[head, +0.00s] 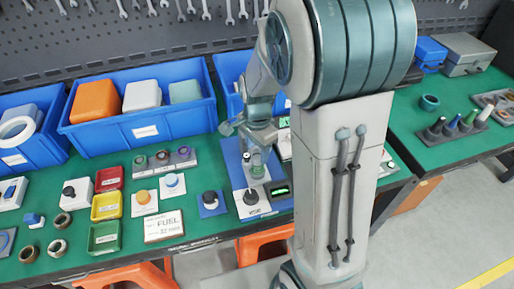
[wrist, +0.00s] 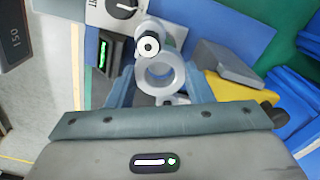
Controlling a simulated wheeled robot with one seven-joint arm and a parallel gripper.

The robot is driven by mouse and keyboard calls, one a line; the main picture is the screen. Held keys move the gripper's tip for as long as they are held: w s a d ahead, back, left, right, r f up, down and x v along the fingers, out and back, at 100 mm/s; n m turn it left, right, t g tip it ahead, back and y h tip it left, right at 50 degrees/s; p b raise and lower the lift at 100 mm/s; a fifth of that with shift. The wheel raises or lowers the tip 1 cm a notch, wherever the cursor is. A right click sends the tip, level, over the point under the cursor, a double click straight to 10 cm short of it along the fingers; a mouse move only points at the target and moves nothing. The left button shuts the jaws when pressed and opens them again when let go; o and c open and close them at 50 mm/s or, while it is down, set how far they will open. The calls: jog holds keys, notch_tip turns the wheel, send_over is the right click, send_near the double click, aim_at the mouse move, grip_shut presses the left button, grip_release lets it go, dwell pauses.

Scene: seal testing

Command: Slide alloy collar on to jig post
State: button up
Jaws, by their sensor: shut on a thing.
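In the wrist view, the alloy collar (wrist: 142,74) is a grey ring with an open round hole. My gripper (wrist: 160,80) is shut on it, with a finger on either side. The jig post (wrist: 148,45), with a white top and dark centre, shows at the collar's far rim. It appears beside the hole, not through it; the height between them is unclear. In the head view, my gripper (head: 257,150) is over the blue and white jig station on the green bench. The collar and post are small and partly hidden there.
A black knob (head: 250,197) and a green-lit display (head: 279,190) sit at the station's front. Blue bins (head: 140,132) stand behind. Coloured trays (head: 105,206), buttons and loose rings (head: 57,247) lie to the left.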

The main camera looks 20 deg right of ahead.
jog(key=shift+f, duration=0.4)
dwell(0.4)
jog(key=o, duration=1.1)
jog(key=shift+o, duration=0.2)
jog(key=shift+r, duration=0.2)
notch_tip(320, 180, up, 3)
jog(key=p, duration=0.2)
jog(key=shift+w+r+p, duration=0.15)
jog(key=shift+r+p, duration=0.05)
jog(key=shift+p, duration=0.1)
notch_tip(320, 180, up, 3)
jog(key=p, duration=0.2)
jog(key=shift+r+p, duration=0.15)
jog(key=shift+p, duration=0.25)
